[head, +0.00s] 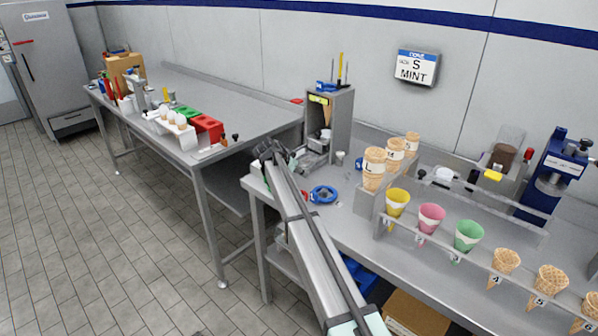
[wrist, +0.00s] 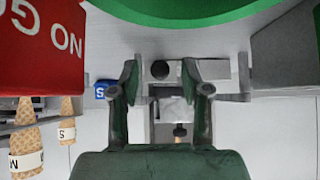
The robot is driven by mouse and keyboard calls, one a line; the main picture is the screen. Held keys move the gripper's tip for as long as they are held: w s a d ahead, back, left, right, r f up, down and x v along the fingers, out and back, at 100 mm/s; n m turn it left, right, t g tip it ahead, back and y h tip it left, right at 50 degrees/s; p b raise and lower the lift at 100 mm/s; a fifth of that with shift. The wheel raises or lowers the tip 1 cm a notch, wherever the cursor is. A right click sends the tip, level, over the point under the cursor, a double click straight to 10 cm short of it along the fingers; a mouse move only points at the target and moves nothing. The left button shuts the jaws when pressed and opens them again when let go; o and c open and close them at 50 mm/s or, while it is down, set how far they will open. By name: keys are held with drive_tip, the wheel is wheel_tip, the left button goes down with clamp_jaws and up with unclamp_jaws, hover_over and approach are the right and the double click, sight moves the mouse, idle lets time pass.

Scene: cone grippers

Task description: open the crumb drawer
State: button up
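A tall grey dispenser (head: 343,112) stands at the near bench's far left end, with a cone inside. A low grey drawer-like part (head: 312,158) sits at its foot; it is probably the crumb drawer, but its label and how far it is open cannot be made out. My gripper (head: 272,152) is just left of that part, above the bench edge. In the wrist view my gripper (wrist: 160,78) has its two dark fingers spread apart. A round black knob (wrist: 160,70) and a pale grey block (wrist: 175,110) show between the fingers, with no clear contact.
A blue ring (head: 323,194) lies on the near bench (head: 350,222). Cones stand in a rack (head: 460,262) to the right. A red block (wrist: 40,45) and a green round edge (wrist: 190,12) show in the wrist view. The tiled floor at left is clear.

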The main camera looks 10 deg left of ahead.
drive_tip(key=v, duration=1.2)
